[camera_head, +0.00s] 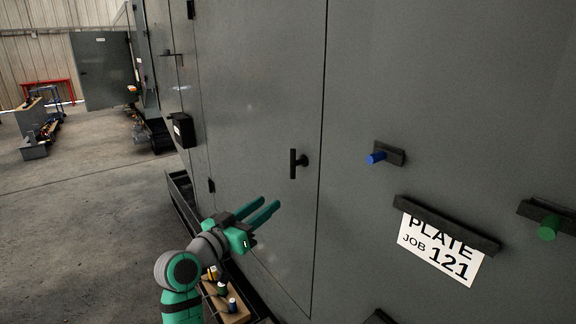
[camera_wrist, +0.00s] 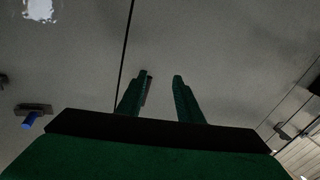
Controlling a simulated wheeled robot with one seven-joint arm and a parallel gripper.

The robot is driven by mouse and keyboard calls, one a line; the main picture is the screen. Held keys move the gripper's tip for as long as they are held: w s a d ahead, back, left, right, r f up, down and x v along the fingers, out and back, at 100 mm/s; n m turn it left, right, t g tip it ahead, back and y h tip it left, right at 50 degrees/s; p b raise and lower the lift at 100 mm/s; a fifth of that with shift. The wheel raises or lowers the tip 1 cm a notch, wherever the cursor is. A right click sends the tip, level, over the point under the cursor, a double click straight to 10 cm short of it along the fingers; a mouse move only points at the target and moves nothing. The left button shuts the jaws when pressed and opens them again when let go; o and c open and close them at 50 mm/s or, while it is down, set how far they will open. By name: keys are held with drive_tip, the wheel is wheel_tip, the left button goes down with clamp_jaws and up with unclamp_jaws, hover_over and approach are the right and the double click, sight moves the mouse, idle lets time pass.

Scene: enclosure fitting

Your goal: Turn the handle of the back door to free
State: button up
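A dark T-shaped handle (camera_head: 294,164) sits on a grey door panel (camera_head: 262,90), left of a seam, its bar upright. The door is flush with the wall beside it. Another dark handle-like bar (camera_head: 172,54) shows farther along the wall, lying roughly level. The views do not mark which door is the back one. My gripper (camera_head: 272,205) is below and left of the near handle, apart from it, with its green fingers spread and nothing between them.
Right of the seam are a blue peg (camera_head: 376,157), a green peg (camera_head: 548,228) and a sign (camera_head: 440,248) reading "PLATE JOB 121". A black box (camera_head: 182,130) juts from the wall at left. A wooden tray (camera_head: 232,310) is below my arm. The floor (camera_head: 80,200) at left is largely clear.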

sight(291, 162)
wheel_tip(291, 162, up, 9)
drive_tip(key=s+m+g+h, duration=0.1)
drive_tip(key=m+g, duration=0.1)
drive_tip(key=m, duration=0.1)
drive_tip(key=x, duration=1)
drive_tip(key=shift+w+a+r, duration=0.15)
drive_tip(key=shift+w+r, duration=0.05)
drive_tip(key=shift+r, duration=0.05)
drive_tip(key=shift+c, duration=0.6)
clamp_jaws()
